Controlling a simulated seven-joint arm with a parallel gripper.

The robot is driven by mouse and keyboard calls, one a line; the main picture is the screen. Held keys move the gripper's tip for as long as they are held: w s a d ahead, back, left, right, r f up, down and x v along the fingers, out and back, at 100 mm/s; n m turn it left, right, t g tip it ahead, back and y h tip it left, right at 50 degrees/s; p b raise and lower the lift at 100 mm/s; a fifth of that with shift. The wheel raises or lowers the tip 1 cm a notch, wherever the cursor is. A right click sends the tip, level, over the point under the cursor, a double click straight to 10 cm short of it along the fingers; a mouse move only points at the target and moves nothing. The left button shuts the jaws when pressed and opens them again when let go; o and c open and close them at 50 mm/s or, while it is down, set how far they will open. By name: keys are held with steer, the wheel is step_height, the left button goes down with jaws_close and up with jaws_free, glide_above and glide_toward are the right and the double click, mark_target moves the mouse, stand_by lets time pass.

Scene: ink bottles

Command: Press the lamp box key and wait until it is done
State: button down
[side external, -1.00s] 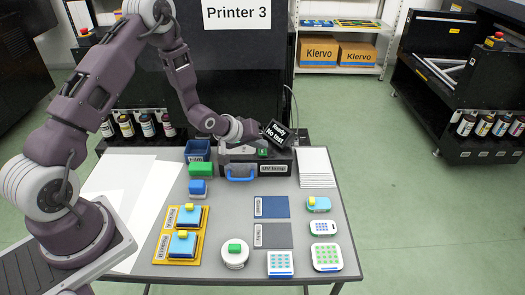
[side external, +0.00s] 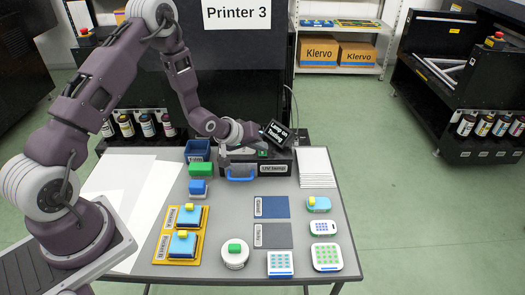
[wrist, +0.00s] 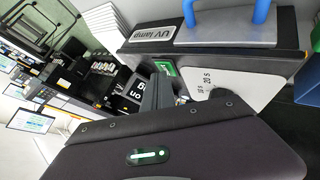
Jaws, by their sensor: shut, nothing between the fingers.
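The lamp box (side external: 283,160) stands at the back of the table. Its "UV lamp" label (wrist: 153,33) shows in the wrist view. Its tilted display (side external: 277,134) reads "Lamp on Testing". A small green part (side external: 263,153) sits on the box top; it also shows in the wrist view (wrist: 164,66). The white top plate (wrist: 228,86) carries "10 s" and "20 s" marks. My gripper (side external: 224,156) is shut and empty, low over the left part of the box. Its dark fingers (wrist: 158,92) hide part of the top; I cannot tell whether they touch a key.
A blue handle (side external: 240,174) sticks out at the box front. A dark blue bin (side external: 197,151) and a green block (side external: 201,169) stand to its left. White sheets (side external: 315,167) lie to its right.

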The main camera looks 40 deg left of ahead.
mark_target(260, 153)
stand_by(0.3)
steer(key=shift+r, duration=0.85)
steer(key=shift+r, duration=2.55)
